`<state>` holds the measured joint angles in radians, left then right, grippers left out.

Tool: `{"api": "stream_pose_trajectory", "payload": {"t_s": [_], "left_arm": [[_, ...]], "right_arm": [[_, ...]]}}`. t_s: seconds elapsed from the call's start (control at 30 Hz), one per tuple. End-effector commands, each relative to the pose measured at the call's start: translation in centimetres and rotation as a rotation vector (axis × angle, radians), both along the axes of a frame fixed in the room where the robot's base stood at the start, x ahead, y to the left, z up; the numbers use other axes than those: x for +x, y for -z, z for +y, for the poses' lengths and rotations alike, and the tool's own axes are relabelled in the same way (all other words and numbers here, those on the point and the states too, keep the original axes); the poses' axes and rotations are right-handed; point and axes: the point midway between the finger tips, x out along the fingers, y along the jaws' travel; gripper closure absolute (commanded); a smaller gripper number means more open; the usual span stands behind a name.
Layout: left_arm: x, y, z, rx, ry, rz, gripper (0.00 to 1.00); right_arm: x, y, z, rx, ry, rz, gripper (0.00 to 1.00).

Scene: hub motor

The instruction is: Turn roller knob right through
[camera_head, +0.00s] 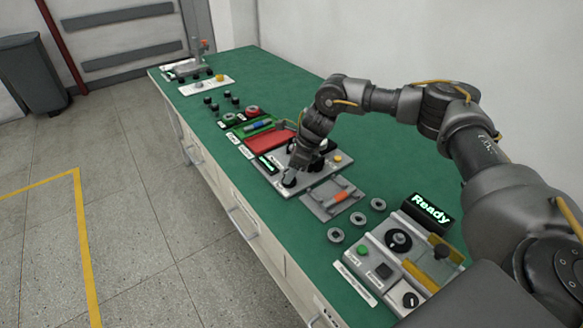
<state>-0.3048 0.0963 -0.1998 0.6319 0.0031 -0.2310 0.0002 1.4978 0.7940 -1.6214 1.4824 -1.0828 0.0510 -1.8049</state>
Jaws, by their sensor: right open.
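My right gripper (296,167) reaches down from the right over a grey control panel (319,174) on the green bench. The gripper is open, with its fingertips just above or around a dark round knob (288,182) at the panel's front edge; I cannot tell whether they touch it. The wrist hides part of the panel. No label naming the roller knob is readable. More black knobs sit on the nearer station, one at its upper left (398,240) and one at its front (410,298). My left gripper is not in view.
The nearer station has a lit "Ready" display (430,209). Beside the panel lie a grey tray (318,208) with an orange-handled tool (340,196) and several metal rings (336,235). A red mat (268,140) and small black parts lie farther along the bench (345,285). A wall stands behind.

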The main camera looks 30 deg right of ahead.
Motion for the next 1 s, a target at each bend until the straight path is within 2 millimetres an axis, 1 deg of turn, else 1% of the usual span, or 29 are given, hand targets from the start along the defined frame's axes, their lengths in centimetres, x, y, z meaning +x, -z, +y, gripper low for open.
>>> {"api": "stream_pose_trajectory", "payload": {"t_s": [0.23, 0.27, 0.5, 0.57, 0.6, 0.87, 1.0], "left_arm": [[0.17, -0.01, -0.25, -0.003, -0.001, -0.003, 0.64], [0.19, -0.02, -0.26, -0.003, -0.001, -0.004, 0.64], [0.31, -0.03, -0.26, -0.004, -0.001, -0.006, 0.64], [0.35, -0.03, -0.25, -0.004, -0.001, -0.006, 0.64], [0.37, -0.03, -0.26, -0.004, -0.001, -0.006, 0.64], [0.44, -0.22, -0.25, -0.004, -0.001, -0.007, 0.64], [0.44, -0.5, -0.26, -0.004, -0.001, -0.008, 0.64]], "right_arm": [[0.02, 0.08, 0.03, 0.0, 0.0, 0.0, 0.47], [0.02, 0.07, 0.03, 0.0, 0.0, 0.0, 0.49], [0.02, 0.04, 0.03, 0.0, 0.0, 0.0, 0.81], [0.03, 0.04, 0.02, 0.0, 0.0, 0.0, 0.89], [0.03, 0.03, 0.02, 0.0, 0.0, 0.0, 0.91], [0.01, -0.05, 0.06, 0.0, 0.034, -0.001, 0.91], [-0.05, -0.08, 0.1, 0.001, 0.099, -0.001, 0.91]]}}
